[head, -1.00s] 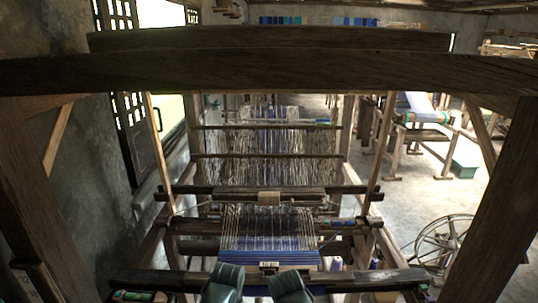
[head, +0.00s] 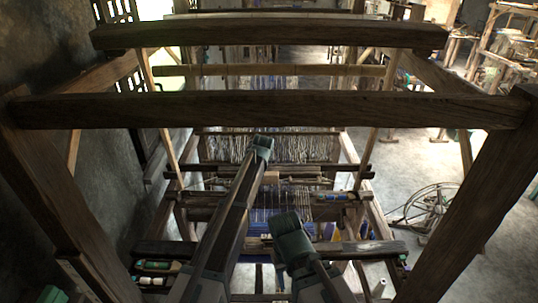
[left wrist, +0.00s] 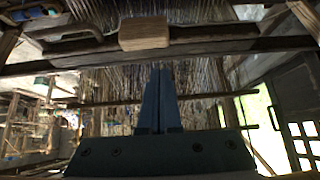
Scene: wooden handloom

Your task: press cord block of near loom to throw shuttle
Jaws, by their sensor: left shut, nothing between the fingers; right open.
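The near loom (head: 270,110) is a dark wooden frame with pale warp threads. Its cord block, a light wooden block (head: 294,173), sits at the middle of the cross beam. In the left wrist view the block (left wrist: 145,33) shows at the top, past the fingers and apart from them in the picture. My left gripper (head: 263,143) is stretched forward over the loom, left of the block in the head view. Its dark fingers (left wrist: 158,72) are together and empty. My right gripper (head: 287,218) is open, lower and nearer me; its fingertips are hard to make out. I cannot make out the shuttle.
A thick upper beam (head: 270,110) and side posts (head: 465,210) of the loom frame surround my arms. Dark cross bars lie below the grippers. A spinning wheel (head: 425,208) stands on the floor at right. Small coloured bobbins (head: 153,266) lie at the front left.

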